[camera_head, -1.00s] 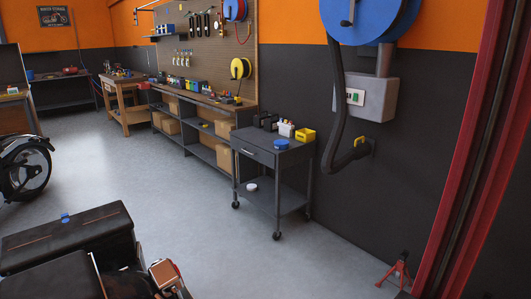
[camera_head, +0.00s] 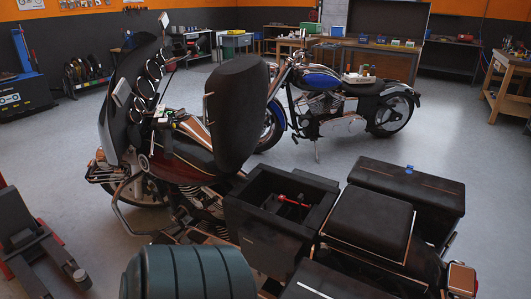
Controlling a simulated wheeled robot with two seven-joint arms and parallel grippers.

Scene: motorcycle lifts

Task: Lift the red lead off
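A red lead (camera_head: 283,199) shows inside an open black box-like compartment (camera_head: 262,190) in the middle of the nearest motorcycle. It is small, and a light-coloured piece lies beside it. I cannot tell what its end is attached to. Dark shapes fill the rest of the compartment. The black seat (camera_head: 240,110) stands tilted up just behind the compartment. Neither my left nor my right gripper is in view.
A black pannier (camera_head: 410,195) with a blue cap on it and a black seat pad (camera_head: 370,222) lie right of the compartment. A blue motorcycle (camera_head: 325,100) stands behind.

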